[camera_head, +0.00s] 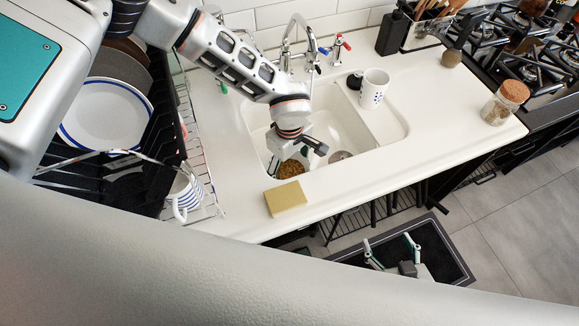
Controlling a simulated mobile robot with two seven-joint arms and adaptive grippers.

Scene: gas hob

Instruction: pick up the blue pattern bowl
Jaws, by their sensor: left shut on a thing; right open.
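My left gripper (298,152) reaches down into the left basin of the white sink. It is shut on the rim of a small round bowl (291,169) with a brown, speckled inside. The gripper hides part of this bowl, and I cannot make out a blue pattern on it. I cannot tell whether the bowl touches the basin floor. My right gripper (390,244) is open and empty, low in front of the counter above a dark mat.
A dish rack at left holds a blue-rimmed white plate (105,112) and a striped mug (184,193). A yellow sponge (286,198) lies on the counter before the sink (385,140). A dotted mug (373,88), faucet (300,45) and corked jar (504,102) stand around.

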